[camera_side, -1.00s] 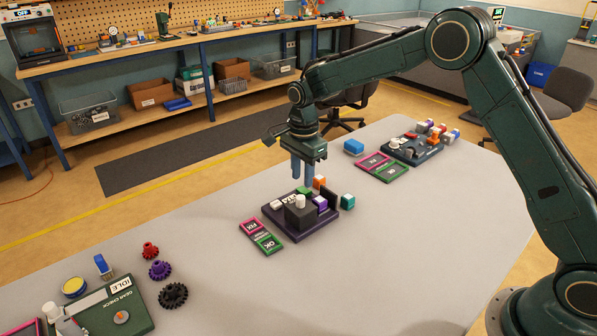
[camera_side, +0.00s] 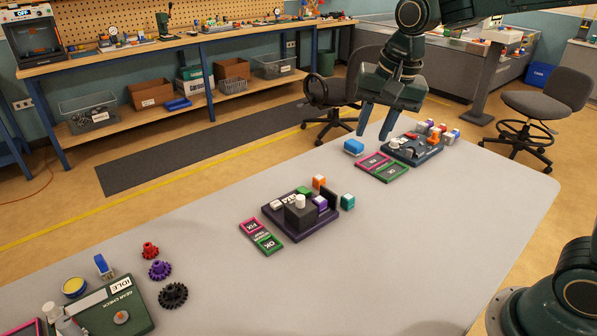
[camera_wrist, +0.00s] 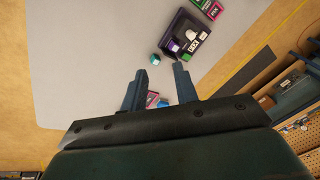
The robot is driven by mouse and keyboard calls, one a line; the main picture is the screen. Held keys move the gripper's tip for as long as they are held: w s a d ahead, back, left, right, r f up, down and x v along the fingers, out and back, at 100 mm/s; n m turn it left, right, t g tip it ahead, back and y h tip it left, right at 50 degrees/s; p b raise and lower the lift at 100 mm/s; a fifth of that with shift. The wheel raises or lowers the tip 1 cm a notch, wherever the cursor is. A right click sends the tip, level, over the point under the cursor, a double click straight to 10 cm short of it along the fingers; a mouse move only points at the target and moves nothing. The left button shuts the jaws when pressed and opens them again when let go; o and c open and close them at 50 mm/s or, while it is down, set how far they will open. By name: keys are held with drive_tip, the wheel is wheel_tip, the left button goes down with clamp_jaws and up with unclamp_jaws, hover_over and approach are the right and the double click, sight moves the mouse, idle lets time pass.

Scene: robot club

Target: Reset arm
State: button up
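My gripper (camera_side: 376,122) hangs above the far part of the table in the side view, high over the work. Its two blue fingers are spread apart with nothing between them. In the wrist view my gripper (camera_wrist: 160,82) also shows open, with the table below it. The fingers are clear of every object. Part of my arm is cut off by the top edge of the side view.
The grey table (camera_side: 400,240) holds a dark purple station (camera_side: 295,222) in the middle, a second station (camera_side: 412,148) at the far end, and a green gear board (camera_side: 110,308) at front left. Three gears, including a red one (camera_side: 150,251), lie loose. The table's right side is clear.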

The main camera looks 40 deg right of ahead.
drive_tip(key=s+d+n+t, duration=0.2)
drive_tip(key=s+n, duration=0.7)
drive_tip(key=s, duration=1.1)
drive_tip(key=shift+s+r+t, duration=0.25)
drive_tip(key=shift+s+t, duration=0.05)
drive_tip(key=shift+t, duration=0.1)
